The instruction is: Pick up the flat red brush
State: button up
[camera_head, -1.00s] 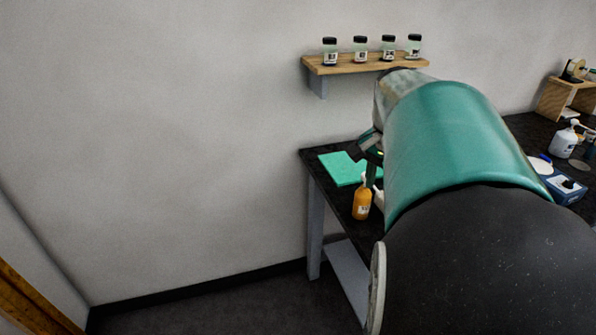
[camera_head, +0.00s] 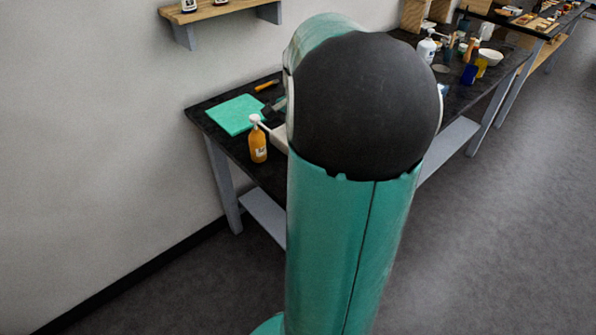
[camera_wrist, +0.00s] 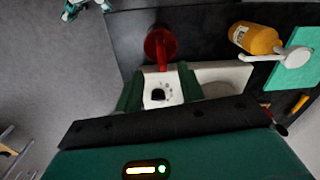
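In the wrist view my gripper (camera_wrist: 160,75) has its two dark green fingers apart, with nothing held between them. It hangs above a white tray-like thing (camera_wrist: 236,76) on the black table. A red rounded thing (camera_wrist: 160,45) with a short handle-like part lies just beyond the fingertips; it looks more like a mug than a flat brush. A small red piece (camera_wrist: 281,130) shows at the right, partly hidden by my gripper's body. I cannot tell whether it is the brush. In the head view my arm covers the gripper's fingers and much of the table.
An orange bottle (camera_head: 258,144) with a white pump stands near the front table edge (camera_head: 215,140), beside a green mat (camera_head: 235,114). A yellow-handled tool (camera_head: 266,85) lies behind the mat. Bottles (camera_head: 427,47) and a bowl (camera_head: 490,57) stand farther right. A shelf (camera_head: 212,12) hangs on the wall.

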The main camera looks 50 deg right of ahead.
jog(key=f, duration=0.5)
jog(key=shift+w, duration=0.2)
jog(key=shift+r, duration=0.1)
grip_shut()
